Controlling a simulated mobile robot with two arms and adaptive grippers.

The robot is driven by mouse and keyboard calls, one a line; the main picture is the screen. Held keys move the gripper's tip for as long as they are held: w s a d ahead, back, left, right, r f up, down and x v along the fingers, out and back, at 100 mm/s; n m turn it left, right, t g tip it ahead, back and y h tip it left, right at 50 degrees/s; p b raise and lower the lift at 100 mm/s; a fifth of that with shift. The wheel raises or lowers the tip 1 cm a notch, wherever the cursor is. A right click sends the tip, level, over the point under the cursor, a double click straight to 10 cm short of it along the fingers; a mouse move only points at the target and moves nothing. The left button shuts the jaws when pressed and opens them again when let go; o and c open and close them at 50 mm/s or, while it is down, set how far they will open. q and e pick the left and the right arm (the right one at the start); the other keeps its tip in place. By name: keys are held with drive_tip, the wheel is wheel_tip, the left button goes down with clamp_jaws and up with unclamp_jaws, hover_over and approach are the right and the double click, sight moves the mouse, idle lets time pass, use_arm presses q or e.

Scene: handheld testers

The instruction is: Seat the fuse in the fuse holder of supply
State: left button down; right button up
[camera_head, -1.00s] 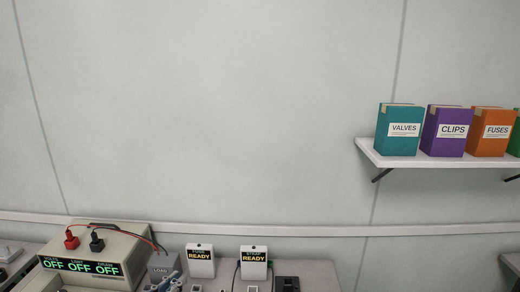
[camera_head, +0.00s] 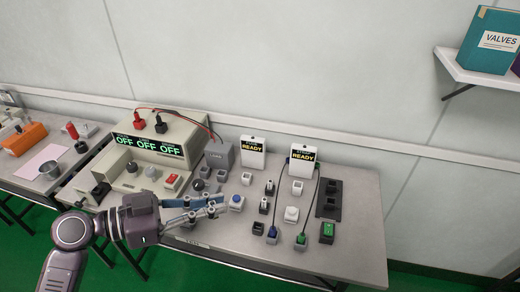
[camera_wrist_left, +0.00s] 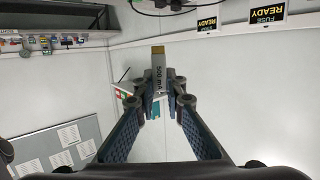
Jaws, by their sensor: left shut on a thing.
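My left gripper (camera_head: 222,204) is in front of the bench panel, to the right of the supply's front. In the left wrist view its fingertips (camera_wrist_left: 159,92) are closed on the fuse (camera_wrist_left: 158,68), a pale flat piece marked "500 mA" with a gold-coloured end pointing away from the gripper. The fuse cannot be made out in the head view. The supply (camera_head: 185,128) is a beige box with three green "OFF" readouts, knobs and a red switch. I cannot tell which part is its fuse holder. My right gripper is not in view.
Red and black plugs (camera_head: 139,118) with leads sit on top of the supply. A grey load box (camera_head: 219,156), two "READY" signs (camera_head: 253,152) and several small switches and sockets fill the bench. A shelf (camera_head: 470,72) hangs at the upper right.

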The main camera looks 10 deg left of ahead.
use_arm(q)
drive_tip(key=w+a+f+n+t+y, duration=0.1)
drive_tip(key=w+f+n+t+y, duration=0.2)
drive_tip(key=w, duration=0.5)
drive_tip(key=w+a+f+n+t+y, duration=0.1)
drive_tip(key=w+f+n+t+y, duration=0.15)
drive_tip(key=w, duration=0.55)
drive_tip(key=w+d+r+n+y, duration=0.1)
drive_tip(key=w+r+n+y, duration=0.3)
drive_tip(key=w, duration=0.7)
wheel_tip(320, 180, up, 4)
drive_tip(key=shift+w+d+r+n+t+y, duration=0.2)
drive_tip(key=shift+n+t+y, duration=0.2)
drive_tip(key=shift+y, duration=0.75)
drive_tip(key=shift+s+f, duration=0.1)
wheel_tip(320, 180, down, 19)
drive_tip(key=shift+f, duration=0.2)
